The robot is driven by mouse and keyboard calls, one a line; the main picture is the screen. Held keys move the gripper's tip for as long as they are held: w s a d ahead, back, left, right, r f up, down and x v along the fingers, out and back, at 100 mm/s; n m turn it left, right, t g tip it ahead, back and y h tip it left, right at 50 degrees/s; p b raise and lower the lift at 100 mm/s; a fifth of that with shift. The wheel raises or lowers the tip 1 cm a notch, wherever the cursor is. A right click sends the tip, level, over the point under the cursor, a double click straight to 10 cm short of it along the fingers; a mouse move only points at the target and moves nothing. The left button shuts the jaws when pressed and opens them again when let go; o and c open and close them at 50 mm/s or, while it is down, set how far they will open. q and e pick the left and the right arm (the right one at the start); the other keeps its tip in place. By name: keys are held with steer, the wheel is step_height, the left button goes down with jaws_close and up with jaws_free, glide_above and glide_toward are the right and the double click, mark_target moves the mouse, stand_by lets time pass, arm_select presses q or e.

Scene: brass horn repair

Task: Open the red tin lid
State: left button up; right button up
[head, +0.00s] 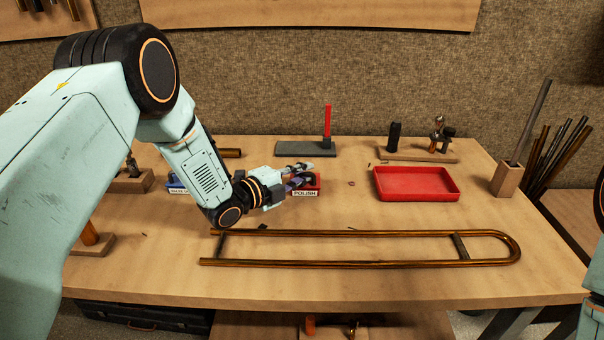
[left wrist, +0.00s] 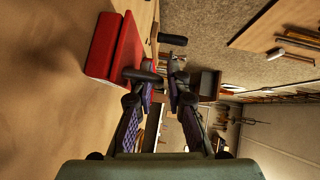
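The red tin (head: 314,184) with a white POLISH label stands on the workbench, left of the red tray. In the left wrist view the red tin (left wrist: 104,48) shows at the upper left, sideways, with a thin dark seam between body and lid (left wrist: 128,52). The lid appears down on the body. My left gripper (head: 305,175) is at the tin and hides part of it in the head view. One fingertip is close to the lid; contact cannot be told. My right gripper is out of view.
A blue tin (head: 177,187) is partly behind my left arm. A long brass slide (head: 360,263) lies along the bench front. An empty red tray (head: 415,184) is to the right. A grey block with a red-handled tool (head: 327,125) stands behind the tin.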

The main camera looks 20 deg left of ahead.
arm_select(q)
steer(key=shift+c, duration=0.8)
steer(key=shift+a, duration=0.1)
jaws_close()
